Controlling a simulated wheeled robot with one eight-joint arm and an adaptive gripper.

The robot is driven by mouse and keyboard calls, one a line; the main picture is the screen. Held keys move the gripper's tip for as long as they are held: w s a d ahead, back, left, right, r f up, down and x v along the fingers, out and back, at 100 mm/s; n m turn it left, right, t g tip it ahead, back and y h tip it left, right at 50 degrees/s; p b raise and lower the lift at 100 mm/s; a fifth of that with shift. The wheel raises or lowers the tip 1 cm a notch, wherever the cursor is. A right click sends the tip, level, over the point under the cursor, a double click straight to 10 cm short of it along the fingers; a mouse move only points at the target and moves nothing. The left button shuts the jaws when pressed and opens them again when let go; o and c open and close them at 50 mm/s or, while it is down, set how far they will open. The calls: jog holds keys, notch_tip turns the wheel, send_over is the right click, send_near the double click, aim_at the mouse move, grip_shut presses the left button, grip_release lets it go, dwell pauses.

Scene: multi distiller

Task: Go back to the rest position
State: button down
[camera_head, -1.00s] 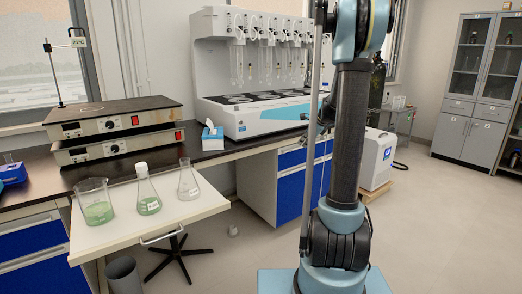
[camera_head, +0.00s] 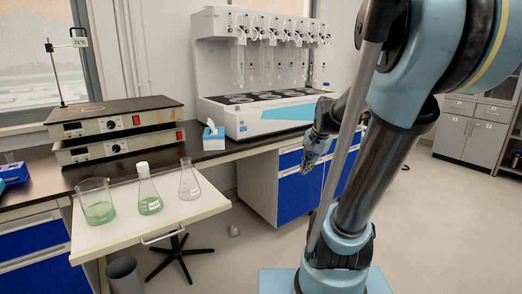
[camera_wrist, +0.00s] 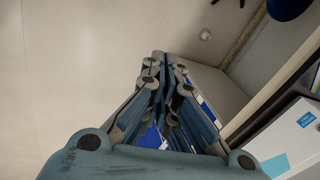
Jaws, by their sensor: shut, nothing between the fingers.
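My gripper (camera_head: 312,160) shows in the head view beside my arm, in front of the blue drawers and below the right end of the multi distiller. It points downward, apart from the bench and everything on it. In the wrist view my gripper (camera_wrist: 159,62) has its fingers close together with nothing between them. The multi distiller (camera_head: 262,112) is a white machine with several glass units, standing on the dark bench. My arm hides part of the area to its right.
A pull-out shelf (camera_head: 190,215) at left holds a beaker (camera_head: 97,205), a capped flask (camera_head: 149,195) and another flask (camera_head: 189,180). Two stacked hotplates (camera_head: 115,125) and a tissue box (camera_head: 213,137) stand on the bench. Blue drawers (camera_head: 297,195) lie below. The floor (camera_head: 225,265) in front is mostly clear.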

jog(key=s+d+f+n+h, duration=0.1)
jog(key=s+f+n, duration=0.3)
jog(key=s, duration=0.4)
jog(key=s+f+n+g+h, duration=0.1)
jog(key=s+f+n, duration=0.3)
jog(key=s, duration=0.5)
jog(key=shift+s+d+f+n, duration=0.25)
jog(key=shift+d+f+n, duration=0.15)
jog(key=shift+n, duration=0.1)
